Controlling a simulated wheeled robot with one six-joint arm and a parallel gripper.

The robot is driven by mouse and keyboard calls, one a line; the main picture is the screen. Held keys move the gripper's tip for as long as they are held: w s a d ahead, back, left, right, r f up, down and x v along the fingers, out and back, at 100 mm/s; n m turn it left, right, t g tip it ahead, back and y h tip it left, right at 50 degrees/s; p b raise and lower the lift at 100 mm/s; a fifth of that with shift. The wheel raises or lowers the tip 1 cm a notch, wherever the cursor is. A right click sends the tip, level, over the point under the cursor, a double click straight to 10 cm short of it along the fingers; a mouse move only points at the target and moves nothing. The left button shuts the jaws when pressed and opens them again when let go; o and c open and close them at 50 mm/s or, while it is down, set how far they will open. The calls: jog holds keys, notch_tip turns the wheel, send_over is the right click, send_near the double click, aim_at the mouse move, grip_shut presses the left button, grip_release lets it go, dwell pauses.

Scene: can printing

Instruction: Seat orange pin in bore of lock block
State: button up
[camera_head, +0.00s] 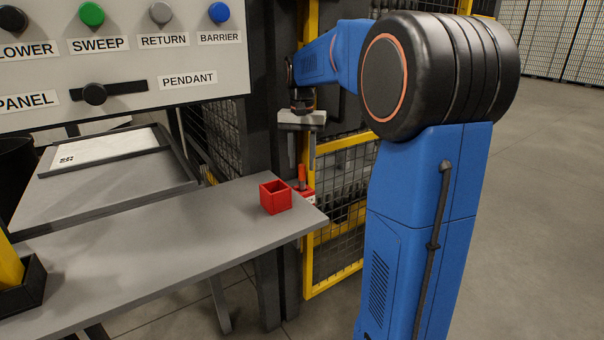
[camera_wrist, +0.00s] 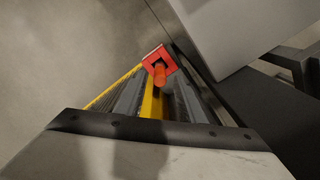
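The orange pin (camera_head: 301,176) stands upright at the red lock block (camera_head: 307,193), which sits by the yellow gate post just past the table's far right corner. In the wrist view, the orange pin (camera_wrist: 159,75) rises from the middle of the red block (camera_wrist: 152,57), with a dark opening beside it. How deep the pin sits is unclear. My gripper (camera_head: 302,164) points down above the block. Its two fingers are apart, with the pin's top near the gap between their tips. I see no contact with the pin. The block's lower part is partly hidden by the table corner.
A red open box (camera_head: 276,199) sits at the right end of the grey table (camera_head: 150,240). A control panel (camera_head: 120,50) overhangs the table at the left. A yellow-framed mesh gate (camera_head: 345,180) stands behind the block. Open floor (camera_head: 540,200) lies at the right.

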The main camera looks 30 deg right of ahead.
notch_tip(320, 180, up, 6)
jog(key=shift+r, duration=0.1)
dwell(0.7)
